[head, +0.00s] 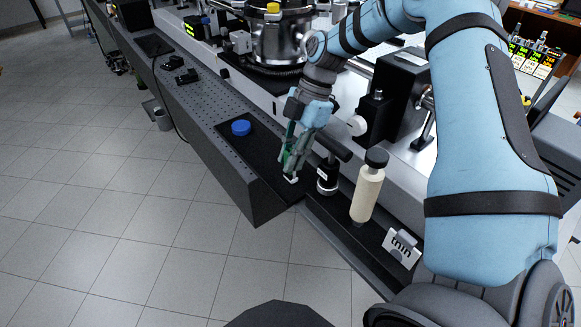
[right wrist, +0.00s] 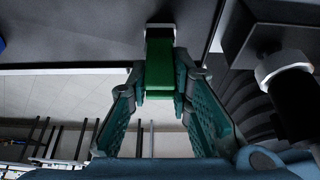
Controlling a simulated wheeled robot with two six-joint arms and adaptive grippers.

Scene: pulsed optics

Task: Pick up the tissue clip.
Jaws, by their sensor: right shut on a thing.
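The tissue clip, a small green piece with a pale end, sits between the fingertips of my right gripper (head: 296,156). In the head view the clip (head: 291,179) is mostly hidden by the fingers, with its pale end showing just below them. In the right wrist view the clip (right wrist: 159,68) is gripped from both sides by the teal fingers of the right gripper (right wrist: 160,88). The clip is at the dark shelf surface; I cannot tell whether it touches it. My left gripper is not in view.
A blue round cap (head: 241,128) lies on the dark tray to the left. Black optic mounts (head: 393,95) stand behind.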

